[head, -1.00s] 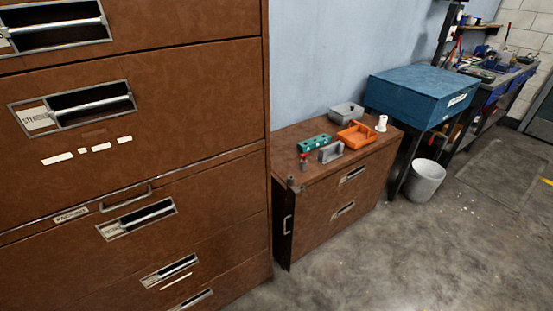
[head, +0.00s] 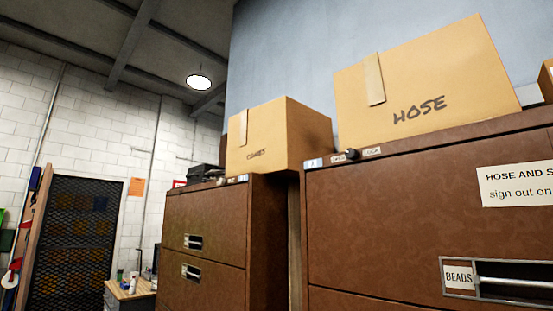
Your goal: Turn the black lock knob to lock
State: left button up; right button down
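A small black lock knob (head: 352,154) sits at the top front edge of the near brown cabinet (head: 400,220), in the head view. It is between two small white labels; the right one (head: 371,151) seems to read LOCK, and the left one is too small to read surely. Which way the knob points is too small to tell. A similar small dark knob (head: 222,181) shows at the top edge of the farther brown cabinet (head: 205,235). Neither of my grippers is in view.
Cardboard boxes marked HOSE (head: 425,85) and CONES (head: 275,135) stand on top of the cabinets. A narrow gap separates the cabinets. At the left are a desk (head: 132,290) and a dark mesh door (head: 75,240).

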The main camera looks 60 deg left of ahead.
aim_at(351, 153)
jog(key=u, duration=1.3)
